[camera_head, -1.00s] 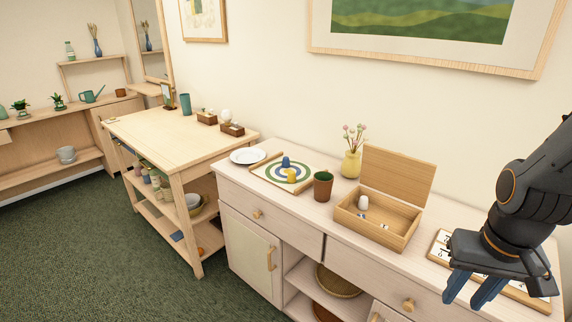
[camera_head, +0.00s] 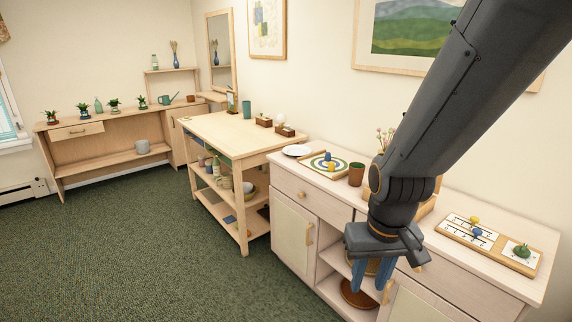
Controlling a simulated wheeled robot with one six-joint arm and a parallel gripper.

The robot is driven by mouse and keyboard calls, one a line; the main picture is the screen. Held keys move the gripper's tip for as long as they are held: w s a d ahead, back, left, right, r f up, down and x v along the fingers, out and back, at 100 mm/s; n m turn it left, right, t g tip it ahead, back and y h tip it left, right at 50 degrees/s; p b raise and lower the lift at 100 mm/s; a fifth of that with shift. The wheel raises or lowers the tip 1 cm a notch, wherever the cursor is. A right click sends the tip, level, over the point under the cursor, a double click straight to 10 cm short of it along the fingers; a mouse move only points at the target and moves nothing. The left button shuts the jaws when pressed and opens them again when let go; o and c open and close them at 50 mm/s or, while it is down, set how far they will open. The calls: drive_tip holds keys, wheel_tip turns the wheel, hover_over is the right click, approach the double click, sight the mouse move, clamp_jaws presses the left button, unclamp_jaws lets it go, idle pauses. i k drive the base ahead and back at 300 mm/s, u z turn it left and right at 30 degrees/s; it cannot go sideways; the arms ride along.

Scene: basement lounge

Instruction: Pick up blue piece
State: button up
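A blue piece (camera_head: 328,156) stands on the board with green rings (camera_head: 313,164) on the cabinet, next to a yellow piece (camera_head: 332,166). A second small blue piece (camera_head: 477,232) is on the wooden board with white cards (camera_head: 452,232) at the right, near another yellow piece (camera_head: 474,220). My gripper (camera_head: 372,277) hangs in front of the cabinet, its blue fingers apart and pointing down, with nothing seen between them. It is away from both blue pieces. My arm hides most of the wooden box.
A brown cup (camera_head: 356,174) stands right of the ringed board, and a white plate (camera_head: 297,151) is left of it. A green lidded thing (camera_head: 522,251) is on the right board. A wooden table (camera_head: 228,131) stands to the left. Carpet (camera_head: 130,250) lies open in front.

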sight(328, 156)
drive_tip(key=u, duration=0.55)
drive_tip(key=i, duration=0.7)
drive_tip(key=u, duration=0.55)
drive_tip(key=i, duration=1)
drive_tip(key=z, duration=0.65)
drive_tip(key=i, duration=0.7)
drive_tip(key=z, duration=1.1)
drive_tip(key=i, duration=0.35)
drive_tip(key=z, duration=0.4)
